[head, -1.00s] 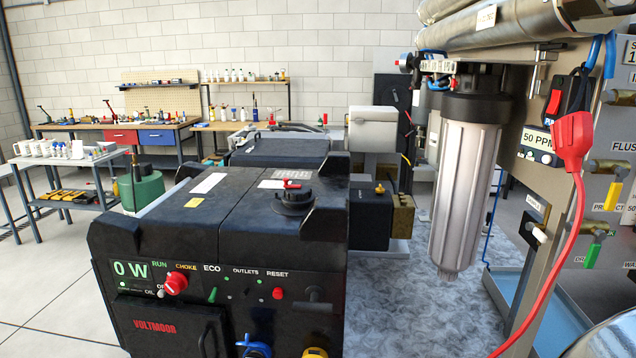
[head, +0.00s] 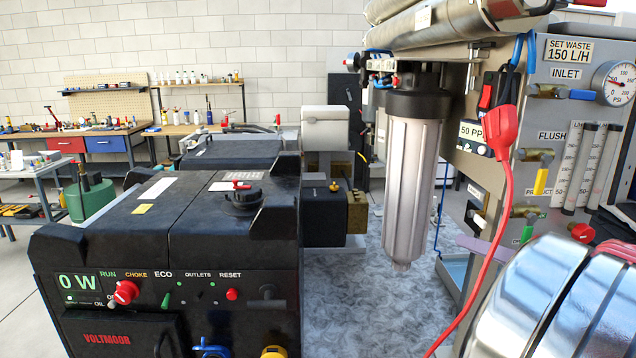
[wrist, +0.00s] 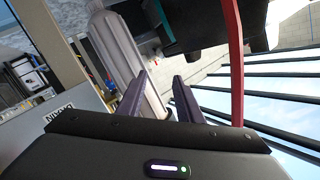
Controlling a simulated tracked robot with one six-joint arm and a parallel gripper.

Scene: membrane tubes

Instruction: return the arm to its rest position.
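My gripper (wrist: 160,80) shows in the wrist view with its two purple-grey fingers apart and nothing between them. Beyond the fingers is the clear-grey filter housing (wrist: 118,45), and the red cable (wrist: 235,60) passes to the right of them.
A black generator (head: 170,240) stands at the left front. The filter housing (head: 409,180) hangs at centre right. A red cable (head: 508,200) droops from its plug beside the valve panel (head: 580,75). Workbenches (head: 150,130) stand at the back.

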